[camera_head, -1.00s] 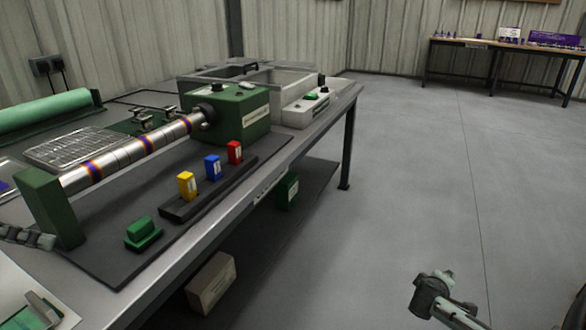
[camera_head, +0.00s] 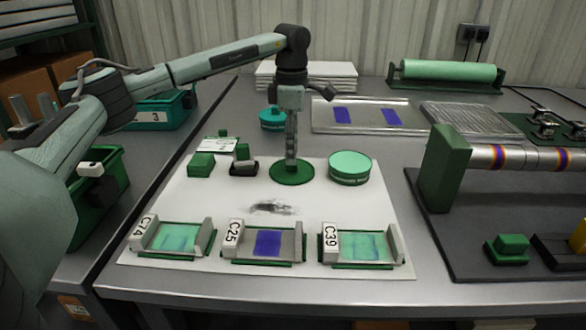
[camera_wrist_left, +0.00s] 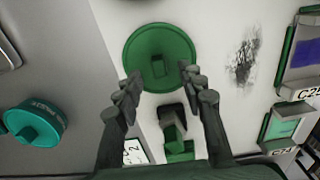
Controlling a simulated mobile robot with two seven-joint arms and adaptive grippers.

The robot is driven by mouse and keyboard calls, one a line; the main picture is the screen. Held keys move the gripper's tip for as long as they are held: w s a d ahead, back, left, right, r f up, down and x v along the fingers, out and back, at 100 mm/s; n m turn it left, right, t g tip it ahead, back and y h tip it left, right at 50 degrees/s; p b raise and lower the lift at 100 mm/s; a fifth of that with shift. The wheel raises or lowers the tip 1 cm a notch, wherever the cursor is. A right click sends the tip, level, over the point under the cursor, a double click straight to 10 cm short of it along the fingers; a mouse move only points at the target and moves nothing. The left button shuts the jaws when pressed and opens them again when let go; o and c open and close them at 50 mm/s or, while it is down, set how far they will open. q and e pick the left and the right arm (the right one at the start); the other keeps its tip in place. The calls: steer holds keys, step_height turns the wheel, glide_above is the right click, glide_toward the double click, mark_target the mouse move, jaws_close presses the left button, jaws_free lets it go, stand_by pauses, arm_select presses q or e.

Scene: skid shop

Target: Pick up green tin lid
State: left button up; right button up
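The green tin lid (camera_head: 292,173) is a dark green disc lying flat on the white mat. In the left wrist view the lid (camera_wrist_left: 142,45) shows a small block-like knob at its middle. My left gripper (camera_head: 291,160) points straight down over the lid. In the left wrist view its two fingers (camera_wrist_left: 160,82) are apart with nothing between them, and the knob lies just past the fingertips. I cannot tell whether the fingertips touch the lid. My right gripper is not in view.
A round tin with light green contents (camera_head: 350,167) stands right of the lid. A teal lidded tin (camera_head: 272,120) is behind. Small green blocks (camera_head: 201,164) lie left. Slide holders C74, C25 (camera_head: 266,243) and C39 line the mat's front. A roller machine (camera_head: 447,165) stands right.

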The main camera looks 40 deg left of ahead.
mark_target(292, 167)
arm_select(q)
step_height(292, 167, down, 2)
steer(key=shift+f, duration=0.2)
jaws_close()
steer(key=shift+r, duration=0.1)
